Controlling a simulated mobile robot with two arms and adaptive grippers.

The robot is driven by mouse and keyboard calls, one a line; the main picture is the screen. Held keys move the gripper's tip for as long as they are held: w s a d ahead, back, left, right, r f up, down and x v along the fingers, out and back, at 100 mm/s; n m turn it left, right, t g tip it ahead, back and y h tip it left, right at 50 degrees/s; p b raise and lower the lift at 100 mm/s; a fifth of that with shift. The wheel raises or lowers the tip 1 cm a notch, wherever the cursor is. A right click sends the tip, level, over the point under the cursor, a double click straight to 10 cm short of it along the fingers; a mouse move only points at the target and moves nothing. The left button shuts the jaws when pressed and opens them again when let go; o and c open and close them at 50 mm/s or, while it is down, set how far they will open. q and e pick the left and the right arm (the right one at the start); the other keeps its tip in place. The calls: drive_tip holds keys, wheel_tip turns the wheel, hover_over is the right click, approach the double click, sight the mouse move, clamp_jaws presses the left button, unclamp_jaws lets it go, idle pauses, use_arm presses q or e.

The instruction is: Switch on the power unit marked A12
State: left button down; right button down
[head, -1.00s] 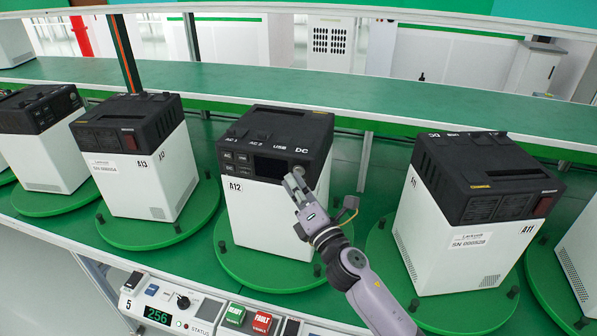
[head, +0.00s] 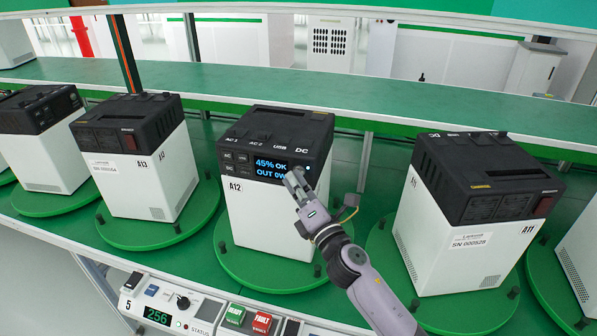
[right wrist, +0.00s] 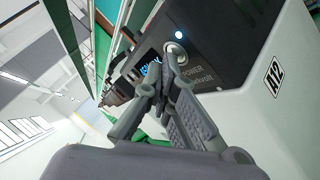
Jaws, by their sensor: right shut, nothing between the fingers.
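The power unit marked A12 (head: 262,185) stands upright on a green turntable (head: 232,262), its display side towards me. It has a white body and a black top. Its display (head: 270,168) is lit and reads "45% OK" and "OUT 0W". In the right wrist view its round power button (right wrist: 176,52) sits by the word POWER, with a small lit light (right wrist: 178,36) beside it. My right gripper (head: 294,176) is shut and empty, its fingertips at the button; I cannot tell whether they still touch it. My left gripper is not in view.
Unit A13 (head: 140,180) stands on its turntable to the left and unit A11 (head: 450,240) to the right. A control panel (head: 185,305) with a green READY and a red FAULT button runs along the front. A green shelf (head: 400,100) lies behind.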

drive_tip(key=shift+s+a, duration=0.15)
drive_tip(key=shift+s, duration=0.6)
drive_tip(key=shift+s+a, duration=0.1)
drive_tip(key=shift+s+a+p, duration=0.2)
drive_tip(key=shift+s+a, duration=0.05)
drive_tip(key=shift+s, duration=0.5)
drive_tip(key=shift+s+a+p, duration=0.15)
drive_tip(key=shift+s+a, duration=0.05)
drive_tip(key=shift+s, duration=0.6)
drive_tip(key=shift+s+a+p, duration=0.2)
drive_tip(key=shift+s+a, duration=0.05)
drive_tip(key=shift+s, duration=0.5)
